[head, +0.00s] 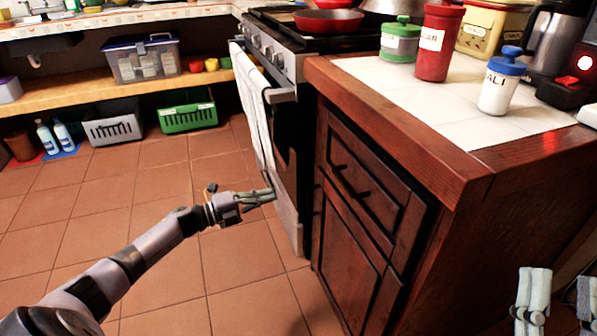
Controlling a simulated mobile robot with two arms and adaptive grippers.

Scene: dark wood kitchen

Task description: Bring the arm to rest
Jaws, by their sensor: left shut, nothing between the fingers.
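My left arm (150,255) reaches in from the bottom left, stretched out over the tiled floor. My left gripper (272,195) is shut and empty. In the picture its tips overlap the lower front of the oven (284,150), just below the hanging white towel (254,110); I cannot tell whether they touch it. My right gripper (562,285) shows at the bottom right corner, in front of the counter's side. Its two pale fingers stand apart with nothing visible between them, and the picture's edge cuts it off.
A dark wood cabinet (350,195) with a tiled top stands right of the oven. A red canister (440,42), green jar (400,40) and blue-lidded jar (502,82) stand on it. A green basket (188,117) sits under the left shelf. The floor (95,205) at left is clear.

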